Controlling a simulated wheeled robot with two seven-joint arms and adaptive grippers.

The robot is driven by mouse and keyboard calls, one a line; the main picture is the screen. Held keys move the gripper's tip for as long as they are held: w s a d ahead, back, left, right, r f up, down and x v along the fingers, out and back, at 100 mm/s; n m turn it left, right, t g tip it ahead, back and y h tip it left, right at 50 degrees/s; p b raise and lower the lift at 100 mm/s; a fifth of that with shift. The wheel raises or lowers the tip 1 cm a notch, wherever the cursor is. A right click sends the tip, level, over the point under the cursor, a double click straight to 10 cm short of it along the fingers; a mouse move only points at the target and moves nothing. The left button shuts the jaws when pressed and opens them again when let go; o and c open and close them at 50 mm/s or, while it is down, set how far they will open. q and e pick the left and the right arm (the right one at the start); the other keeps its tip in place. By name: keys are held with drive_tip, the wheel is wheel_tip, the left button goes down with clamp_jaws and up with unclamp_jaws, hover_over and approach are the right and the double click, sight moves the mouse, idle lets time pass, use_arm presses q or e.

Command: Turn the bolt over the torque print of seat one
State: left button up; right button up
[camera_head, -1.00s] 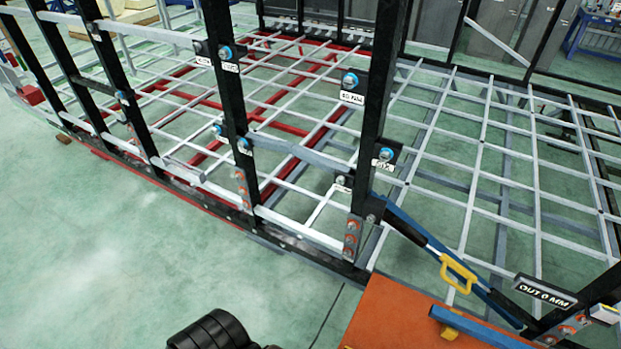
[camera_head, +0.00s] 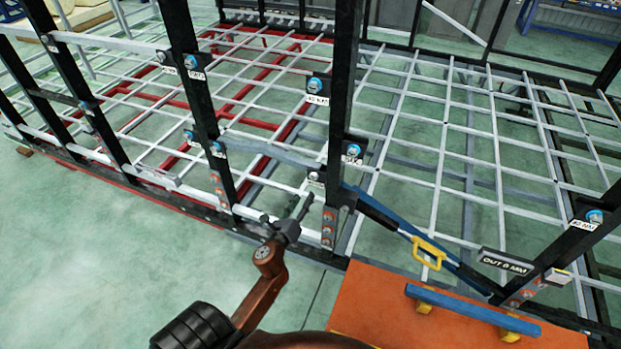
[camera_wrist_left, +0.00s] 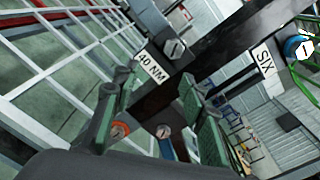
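A black upright post (camera_head: 345,90) carries a blue-ringed bolt (camera_head: 314,85) over a white plate (camera_head: 317,99). In the left wrist view the plate (camera_wrist_left: 151,68) reads 40 NM, with a hex bolt head (camera_wrist_left: 174,48) beside it. Lower on the post is another bolt (camera_head: 353,149) with a plate (camera_head: 351,160); this plate (camera_wrist_left: 264,58) reads SIX in the wrist view. I cannot make out which seat is one. My left gripper (camera_head: 303,208) is below these bolts, in front of the post's foot. Its green-padded fingers (camera_wrist_left: 157,100) are apart and empty. My right gripper is not in view.
A blue bar with a yellow handle (camera_head: 428,253) slopes right from the post toward a sign reading OUT and MM (camera_head: 505,262). An orange surface (camera_head: 375,305) lies below. Left posts carry more labelled bolts (camera_head: 190,61). The front-left floor (camera_head: 110,250) is clear.

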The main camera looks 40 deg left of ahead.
sight(312, 177)
use_arm(q)
drive_tip(key=shift+m+t, duration=0.3)
drive_tip(key=shift+m, duration=0.1)
drive_tip(key=w+r, duration=0.1)
drive_tip(key=w, duration=0.1)
drive_tip(key=w+a, duration=0.1)
drive_tip(key=w, duration=0.2)
drive_tip(key=w+a+r+p, duration=0.1)
drive_tip(key=w, duration=0.1)
drive_tip(key=shift+w+a+r, duration=0.2)
drive_tip(key=shift+r, duration=0.1)
drive_tip(key=shift+c, duration=0.6)
clamp_jaws()
